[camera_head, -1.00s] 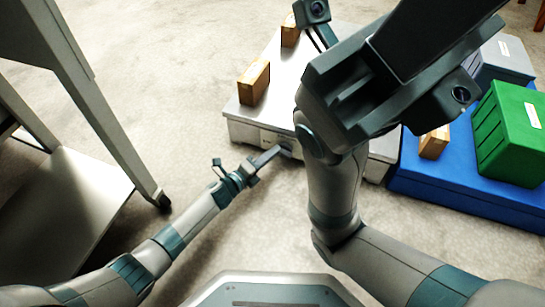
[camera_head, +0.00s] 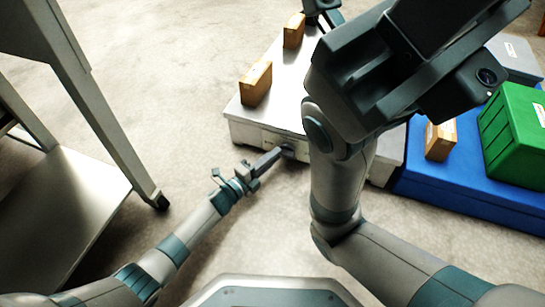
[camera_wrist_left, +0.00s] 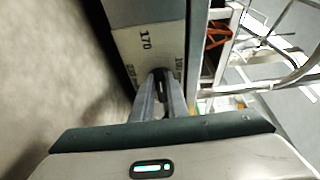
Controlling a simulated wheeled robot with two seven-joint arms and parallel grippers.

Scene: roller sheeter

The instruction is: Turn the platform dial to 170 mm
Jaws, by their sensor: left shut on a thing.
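The platform (camera_head: 247,120) is a low grey metal box with a flat top, standing on the floor in the head view. Its dial (camera_wrist_left: 160,74) is a small dark knob on the front face, partly hidden between my fingers. The face (camera_wrist_left: 128,45) carries a printed "170" above the knob and smaller print beside it that I cannot read surely. My left gripper (camera_head: 282,152) is shut on the dial, and its fingers (camera_wrist_left: 158,92) sit on either side of the knob in the left wrist view. My right arm (camera_head: 335,180) crosses the platform; its fingers are not clearly visible.
Wooden blocks (camera_head: 256,83) stand on the platform top. To the right, a blue base (camera_head: 445,185) carries another wooden block (camera_head: 440,140) and a green box (camera_head: 512,130). A grey table with a lower shelf (camera_head: 75,200) is at left. Bare floor lies between.

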